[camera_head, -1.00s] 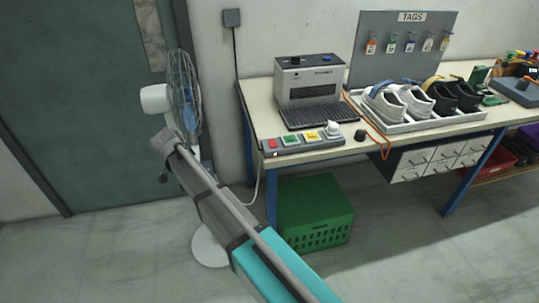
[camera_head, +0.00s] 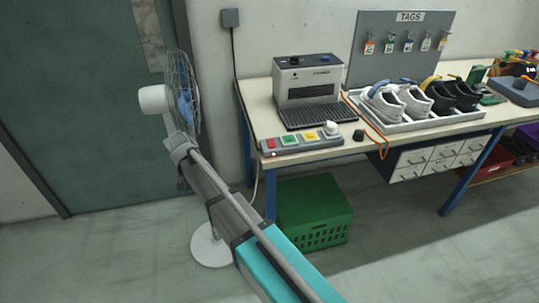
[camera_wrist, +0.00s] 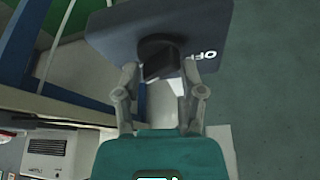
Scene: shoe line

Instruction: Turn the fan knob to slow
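The fan (camera_head: 183,95) stands left of the bench in the head view, with a wire cage, white motor housing and round white base. In the wrist view its dark control box (camera_wrist: 110,42) carries the white word OFF, right of a black knob (camera_wrist: 160,60). My gripper (camera_wrist: 159,72) has its two fingers apart, one on each side of the knob's near part. I cannot tell whether either finger touches it. In the head view my arm's end hides the fan's post, and the control box and knob cannot be made out.
The workbench (camera_head: 300,165) stands to the right, with a grey heater-like machine (camera_head: 307,85), a button panel (camera_head: 302,139) and a shoe tray (camera_head: 420,125). A green crate (camera_head: 313,215) is on the floor beneath. Floor left of the fan is clear.

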